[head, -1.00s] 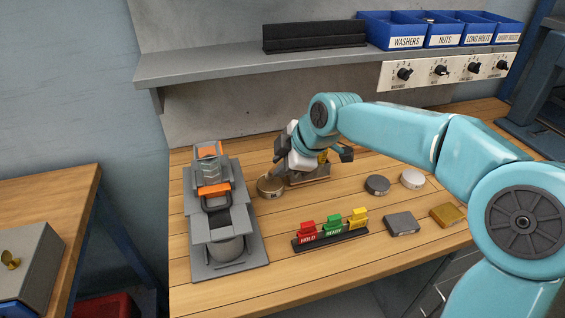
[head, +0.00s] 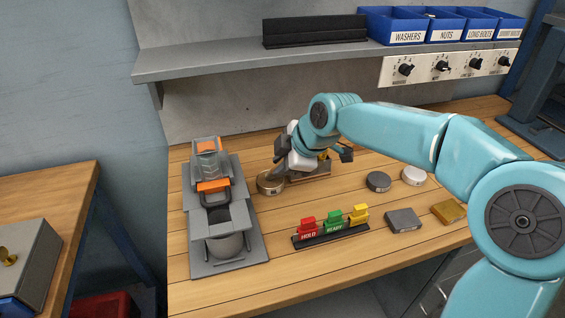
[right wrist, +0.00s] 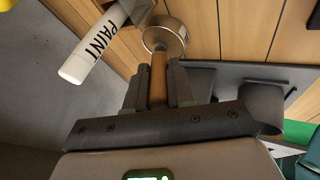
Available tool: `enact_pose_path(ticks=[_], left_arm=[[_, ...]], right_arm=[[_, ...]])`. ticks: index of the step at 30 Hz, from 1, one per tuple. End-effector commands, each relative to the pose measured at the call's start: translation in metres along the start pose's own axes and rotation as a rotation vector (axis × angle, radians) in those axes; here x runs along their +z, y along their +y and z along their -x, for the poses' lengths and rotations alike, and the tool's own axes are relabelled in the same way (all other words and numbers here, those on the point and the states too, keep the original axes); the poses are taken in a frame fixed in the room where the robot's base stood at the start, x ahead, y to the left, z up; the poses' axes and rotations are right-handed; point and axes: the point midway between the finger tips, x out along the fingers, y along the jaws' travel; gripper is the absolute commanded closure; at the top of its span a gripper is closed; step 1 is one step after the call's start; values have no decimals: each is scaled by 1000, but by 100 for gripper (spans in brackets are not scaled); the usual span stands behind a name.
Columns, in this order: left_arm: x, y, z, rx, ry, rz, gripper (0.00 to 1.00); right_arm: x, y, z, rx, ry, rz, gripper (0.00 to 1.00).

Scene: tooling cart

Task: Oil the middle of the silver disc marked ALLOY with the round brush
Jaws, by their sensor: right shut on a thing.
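My right gripper (head: 280,158) is shut on a wooden handle (right wrist: 158,78), apparently the round brush. The handle points at a round, metal-rimmed tin (head: 270,183), also in the right wrist view (right wrist: 168,34). The brush's far end is at the tin's top; I cannot tell whether it touches. A light silver disc (head: 414,176) and a dark grey disc (head: 378,181) lie right on the bench. Their markings are too small to read, so I cannot tell which says ALLOY. My left gripper is not in view.
A holder (head: 310,176) stands by the gripper, with a white PAINT marker (right wrist: 97,45) close beside the handle. A grey fixture (head: 228,245) stands left. HOLD and READY tags (head: 330,238), a grey block (head: 403,220) and a brass block (head: 447,212) lie in front.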

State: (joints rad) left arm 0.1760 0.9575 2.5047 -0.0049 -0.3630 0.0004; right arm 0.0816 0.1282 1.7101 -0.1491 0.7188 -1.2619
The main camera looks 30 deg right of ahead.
Motion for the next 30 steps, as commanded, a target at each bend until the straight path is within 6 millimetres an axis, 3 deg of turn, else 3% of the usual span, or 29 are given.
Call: enact_pose_path(ticks=[17,30], left_arm=[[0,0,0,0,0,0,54],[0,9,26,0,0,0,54]], right_arm=[[0,0,-1,-2,-1,0,100],[-12,15,28,0,0,0,100]])
